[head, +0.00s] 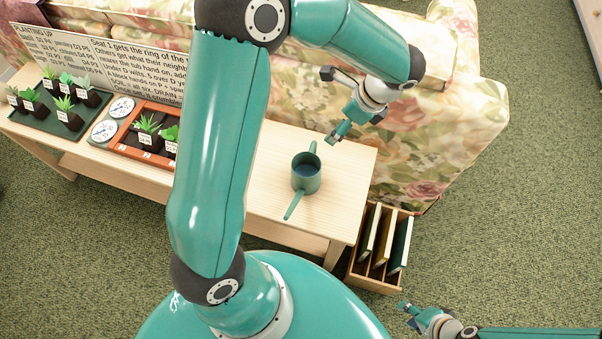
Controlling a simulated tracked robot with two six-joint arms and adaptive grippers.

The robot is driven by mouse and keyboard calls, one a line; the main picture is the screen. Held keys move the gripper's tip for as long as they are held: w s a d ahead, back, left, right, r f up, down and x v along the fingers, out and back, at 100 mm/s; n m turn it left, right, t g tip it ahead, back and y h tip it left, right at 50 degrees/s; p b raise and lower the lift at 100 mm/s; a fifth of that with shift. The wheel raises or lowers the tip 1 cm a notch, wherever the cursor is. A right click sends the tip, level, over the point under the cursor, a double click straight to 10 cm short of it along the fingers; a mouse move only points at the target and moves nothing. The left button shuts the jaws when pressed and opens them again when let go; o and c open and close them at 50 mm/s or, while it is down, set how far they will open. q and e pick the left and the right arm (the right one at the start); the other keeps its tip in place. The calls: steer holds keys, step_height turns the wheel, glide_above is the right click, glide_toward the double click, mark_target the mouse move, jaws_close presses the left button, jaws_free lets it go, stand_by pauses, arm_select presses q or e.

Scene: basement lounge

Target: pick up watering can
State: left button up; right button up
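The green watering can (306,184) stands upright near the right end of the pale wooden table (350,165). Its open top faces up, and a slim spout points toward the front edge. A short part, likely its handle, shows at the back. My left gripper (329,106) is open and empty, behind and slightly right of the can, apart from it. My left arm crosses the view and hides part of the table. My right gripper (408,315) is at the bottom right, away from the table; its fingers look apart, with nothing between them.
Left on the table are a dark tray of potted plants (72,122), round white discs (104,131), an orange planter tray (125,149) and a sign (110,68). A floral sofa (440,135) stands behind. A wooden crate of books (376,284) sits by the table's right end.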

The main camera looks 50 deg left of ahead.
mark_target(314, 146)
arm_select(q)
steer(key=shift+b+x, duration=0.7)
steer(key=shift+x, duration=7.4)
steer(key=shift+s+a, duration=0.1)
steer(key=shift+c, duration=0.2)
steer(key=c, duration=1.6)
